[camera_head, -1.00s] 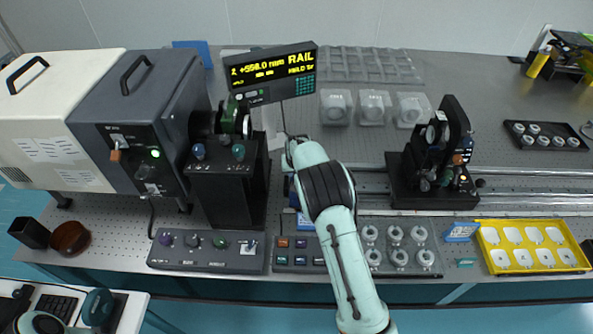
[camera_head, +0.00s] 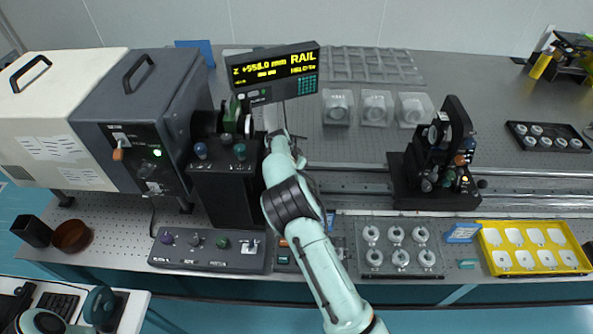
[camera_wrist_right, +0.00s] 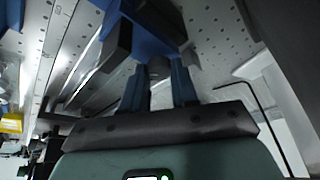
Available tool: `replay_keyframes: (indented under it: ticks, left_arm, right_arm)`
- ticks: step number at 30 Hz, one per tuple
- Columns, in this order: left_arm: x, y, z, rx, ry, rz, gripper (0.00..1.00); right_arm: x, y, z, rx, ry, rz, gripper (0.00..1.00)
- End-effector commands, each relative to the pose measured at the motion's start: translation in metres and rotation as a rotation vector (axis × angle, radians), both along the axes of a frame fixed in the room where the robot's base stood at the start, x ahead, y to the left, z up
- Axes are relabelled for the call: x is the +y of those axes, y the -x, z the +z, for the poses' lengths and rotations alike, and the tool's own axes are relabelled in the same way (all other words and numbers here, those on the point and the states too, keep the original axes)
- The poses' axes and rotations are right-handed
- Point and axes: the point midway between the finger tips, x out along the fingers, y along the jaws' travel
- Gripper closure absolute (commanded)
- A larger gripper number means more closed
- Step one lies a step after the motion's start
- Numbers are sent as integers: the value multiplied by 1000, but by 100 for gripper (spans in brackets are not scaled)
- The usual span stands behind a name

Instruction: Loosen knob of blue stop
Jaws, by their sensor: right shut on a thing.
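The blue stop (camera_wrist_right: 165,38) shows at the top middle of the right wrist view, on the rail side of the perforated table. A small dark grey knob (camera_wrist_right: 158,68) sticks out of it toward my right gripper. My right gripper (camera_wrist_right: 158,82) has its two blue-grey fingers on either side of the knob and is shut on it. In the head view my right arm reaches up from the bottom and hides the stop, the knob and the fingertips.
A black post-like box (camera_head: 230,200) stands close left of my right arm. The RAIL display (camera_head: 275,72) stands behind it. A black optics carriage (camera_head: 435,185) sits on the rails to the right. Trays with rings (camera_head: 400,268) and a yellow tray (camera_head: 530,270) line the front edge.

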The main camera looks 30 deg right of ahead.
Motion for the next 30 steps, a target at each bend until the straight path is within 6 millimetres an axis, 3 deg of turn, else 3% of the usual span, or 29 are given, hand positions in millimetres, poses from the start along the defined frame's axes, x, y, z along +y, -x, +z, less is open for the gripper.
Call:
replay_keyframes:
  ticks: [17,18,20,30]
  left_arm:
    - [0,0,0,0,0,0,57]
    - [0,0,0,0,0,0,57]
    - [0,0,0,0,0,0,57]
    - [0,0,0,0,0,0,57]
  right_arm:
    - [-1,-1,1,-3,0,-39,100]
    - [-1,-1,1,-3,0,-39,68]
    - [-1,-1,1,-3,0,-39,49]
    - [1,0,2,-1,-1,-37,46]
